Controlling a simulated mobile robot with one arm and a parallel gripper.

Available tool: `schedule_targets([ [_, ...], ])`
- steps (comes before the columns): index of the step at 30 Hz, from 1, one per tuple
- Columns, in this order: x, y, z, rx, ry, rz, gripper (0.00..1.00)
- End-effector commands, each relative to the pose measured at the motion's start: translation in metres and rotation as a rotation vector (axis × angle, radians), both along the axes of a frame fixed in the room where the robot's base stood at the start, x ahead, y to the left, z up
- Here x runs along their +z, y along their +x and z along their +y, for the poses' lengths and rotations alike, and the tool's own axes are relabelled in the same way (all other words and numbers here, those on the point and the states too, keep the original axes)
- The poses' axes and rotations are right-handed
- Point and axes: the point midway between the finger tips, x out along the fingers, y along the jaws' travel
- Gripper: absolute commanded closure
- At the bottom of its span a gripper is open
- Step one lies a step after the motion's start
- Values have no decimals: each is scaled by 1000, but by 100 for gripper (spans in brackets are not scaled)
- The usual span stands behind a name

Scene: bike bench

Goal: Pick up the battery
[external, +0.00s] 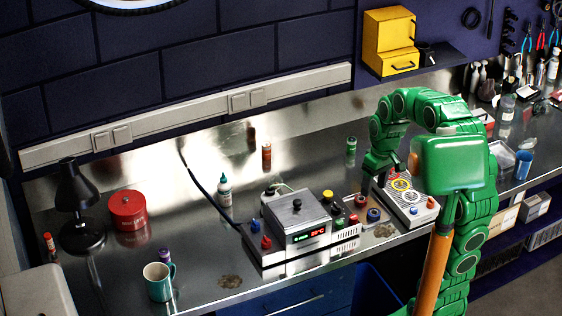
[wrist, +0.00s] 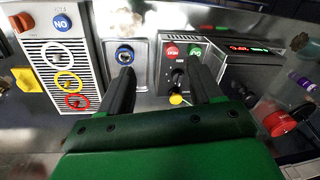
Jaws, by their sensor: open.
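Several small upright cylinders that look like batteries stand on the metal bench in the external view: an orange one (external: 266,152), a green one (external: 350,147), a purple-topped one (external: 164,257) and a red one (external: 49,242). I cannot tell which is the task's battery. My gripper (external: 374,184) hangs low behind the control boxes, its tips mostly hidden there. In the wrist view, my gripper (wrist: 163,84) is open and empty, with dark fingers spread below the blue knob and control box. A purple-banded cylinder (wrist: 302,80) shows at that view's right edge, apart from the fingers.
A control box (external: 298,215) and a slotted box (external: 412,205) stand near my gripper. A white bottle (external: 225,188), a teal mug (external: 158,281), a red tin (external: 127,208) and a black lamp (external: 76,205) stand further left.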

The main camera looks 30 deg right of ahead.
Motion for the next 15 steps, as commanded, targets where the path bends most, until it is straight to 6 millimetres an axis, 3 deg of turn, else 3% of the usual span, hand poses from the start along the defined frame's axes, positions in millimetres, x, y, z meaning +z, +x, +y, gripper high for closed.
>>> schedule_targets([
  [15, -11, 139, -29, 122, 66, -125, 36],
])
